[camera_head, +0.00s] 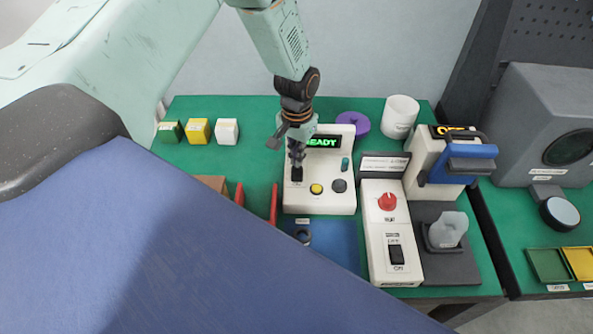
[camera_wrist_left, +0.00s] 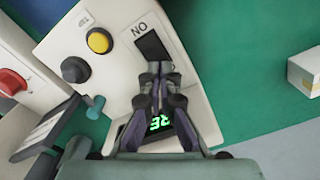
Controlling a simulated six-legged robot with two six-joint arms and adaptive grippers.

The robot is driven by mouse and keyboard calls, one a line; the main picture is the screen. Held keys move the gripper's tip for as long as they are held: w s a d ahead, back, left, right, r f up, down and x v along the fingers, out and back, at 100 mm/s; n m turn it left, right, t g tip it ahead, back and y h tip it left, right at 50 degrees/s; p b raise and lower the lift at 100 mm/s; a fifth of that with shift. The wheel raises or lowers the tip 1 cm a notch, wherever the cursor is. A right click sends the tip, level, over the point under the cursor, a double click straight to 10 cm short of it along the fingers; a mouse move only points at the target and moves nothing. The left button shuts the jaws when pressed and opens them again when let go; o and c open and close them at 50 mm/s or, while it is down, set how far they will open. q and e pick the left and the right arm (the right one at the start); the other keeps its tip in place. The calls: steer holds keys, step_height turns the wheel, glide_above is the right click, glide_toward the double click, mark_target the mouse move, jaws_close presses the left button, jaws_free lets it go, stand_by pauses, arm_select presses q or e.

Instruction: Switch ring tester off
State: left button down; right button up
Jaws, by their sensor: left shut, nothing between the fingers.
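The ring tester (camera_head: 325,202) is a white box with a lit green display (camera_head: 323,141) that seems to read READY, partly covered by my arm. In the left wrist view its panel (camera_wrist_left: 118,60) carries a black rocker switch (camera_wrist_left: 153,45) marked ON, a yellow button (camera_wrist_left: 99,40) and a dark knob (camera_wrist_left: 75,69). My left gripper (camera_head: 297,163) is shut and empty. Its closed tips (camera_wrist_left: 158,68) are right at the switch's edge; whether they touch it I cannot tell. My right gripper is not in view.
Beside the tester stands a white box with a red knob (camera_head: 387,202) and a black switch (camera_head: 396,254). Behind are a purple ring (camera_head: 353,122) and a white cup (camera_head: 400,116). A blue-handled device (camera_head: 461,164) stands right. Small blocks (camera_head: 198,131) sit back left.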

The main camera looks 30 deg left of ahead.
mark_target(297, 169)
arm_select(q)
steer(key=shift+s+d+r, duration=0.1)
steer(key=shift+d, duration=0.05)
steer(key=shift+f, duration=0.25)
steer(key=shift+f, duration=0.15)
stand_by(0.4)
steer(key=shift+f+b, duration=0.65)
steer(key=shift+f, duration=0.05)
stand_by(0.3)
steer(key=shift+r+p, duration=3.2)
steer(key=shift+r, duration=0.45)
steer(key=shift+f, duration=0.1)
